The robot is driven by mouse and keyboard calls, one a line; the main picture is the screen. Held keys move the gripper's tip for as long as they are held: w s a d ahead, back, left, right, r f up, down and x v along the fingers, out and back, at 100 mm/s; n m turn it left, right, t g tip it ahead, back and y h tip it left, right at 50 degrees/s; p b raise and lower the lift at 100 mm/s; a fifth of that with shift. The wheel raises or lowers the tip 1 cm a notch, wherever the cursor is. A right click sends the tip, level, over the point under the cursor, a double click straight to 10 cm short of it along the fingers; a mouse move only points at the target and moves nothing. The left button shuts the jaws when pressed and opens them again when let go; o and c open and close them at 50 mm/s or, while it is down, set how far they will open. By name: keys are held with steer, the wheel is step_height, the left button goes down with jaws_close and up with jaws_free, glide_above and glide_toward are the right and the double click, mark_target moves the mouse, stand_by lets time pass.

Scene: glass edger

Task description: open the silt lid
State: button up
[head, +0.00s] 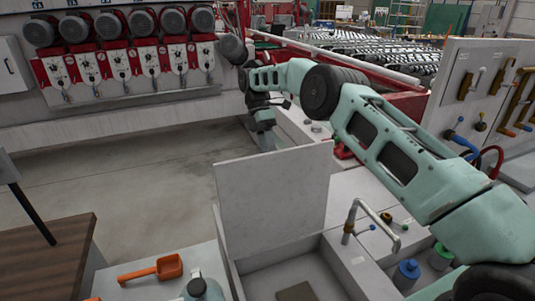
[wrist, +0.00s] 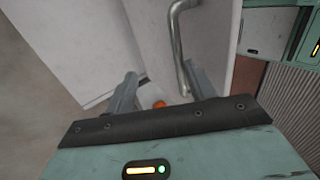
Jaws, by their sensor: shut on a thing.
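The silt lid appears to be the pale grey flat panel (head: 272,200) standing near upright at the back edge of an open basin (head: 222,262) in the head view. My gripper (head: 266,146) points down at the lid's top edge, on its far side. The lid hides the exact contact. In the wrist view my two fingers (wrist: 163,92) stand either side of a pale part with a small orange spot (wrist: 159,104). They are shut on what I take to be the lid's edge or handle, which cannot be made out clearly.
A bent metal pipe (head: 350,215) rises right of the basin; a pipe also shows close in the wrist view (wrist: 176,42). An orange scoop (head: 168,267) lies on the left ledge. Blue (head: 407,272) and green (head: 440,256) containers stand at right. Open floor (head: 110,180) lies left.

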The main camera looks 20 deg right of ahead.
step_height(320, 180, up, 8)
steer(key=shift+f+p, duration=0.25)
steer(key=shift+p, duration=0.35)
steer(key=shift+c, duration=0.5)
steer(key=shift+r+p, duration=0.6)
steer(key=shift+r, duration=0.15)
